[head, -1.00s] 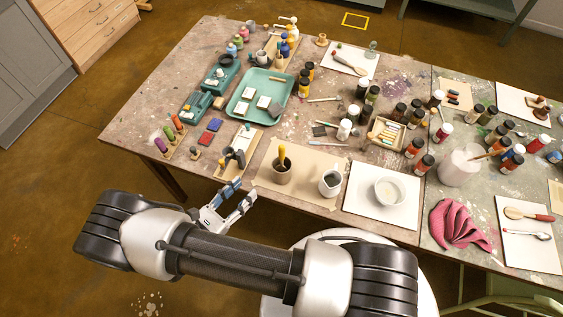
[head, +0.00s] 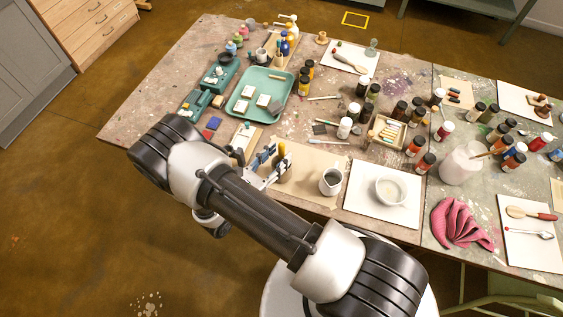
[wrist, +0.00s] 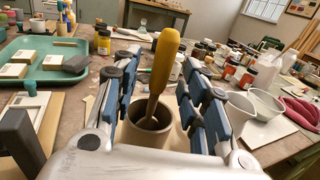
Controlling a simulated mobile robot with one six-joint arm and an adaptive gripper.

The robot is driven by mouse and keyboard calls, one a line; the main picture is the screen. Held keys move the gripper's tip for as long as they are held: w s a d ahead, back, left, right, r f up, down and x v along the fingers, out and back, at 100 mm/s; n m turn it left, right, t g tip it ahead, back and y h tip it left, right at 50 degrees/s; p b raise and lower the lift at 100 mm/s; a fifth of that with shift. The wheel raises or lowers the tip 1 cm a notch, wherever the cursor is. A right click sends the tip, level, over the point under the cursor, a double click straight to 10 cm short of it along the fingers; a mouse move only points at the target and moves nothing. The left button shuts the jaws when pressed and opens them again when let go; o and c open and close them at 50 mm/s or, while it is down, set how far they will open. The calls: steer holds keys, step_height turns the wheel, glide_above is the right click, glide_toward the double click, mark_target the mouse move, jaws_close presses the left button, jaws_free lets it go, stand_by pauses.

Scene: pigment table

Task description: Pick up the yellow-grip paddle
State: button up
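The yellow-grip paddle (head: 282,149) stands handle-up in a grey-brown pot, mostly hidden behind my gripper (head: 268,164) in the head view. In the wrist view its yellow handle (wrist: 164,62) leans slightly right, with a darker shaft running down into the pot (wrist: 147,130). My gripper (wrist: 162,80) is open, with one blue-padded finger left of the handle and the other right of it. The handle is between the fingers, with gaps visible on both sides. The paddle's lower end is hidden in the pot.
A white jug (head: 331,182) stands just right of the pot on brown paper (head: 312,160). A white board (head: 362,212) with a bowl (head: 390,190) lies farther right. A teal tray (head: 243,84) with blocks lies behind. Several paint bottles crowd the table's middle.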

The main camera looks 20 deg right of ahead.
steer(key=shift+x, duration=1.25)
steer(key=shift+c, duration=0.6)
jaws_close()
steer(key=shift+r, duration=0.1)
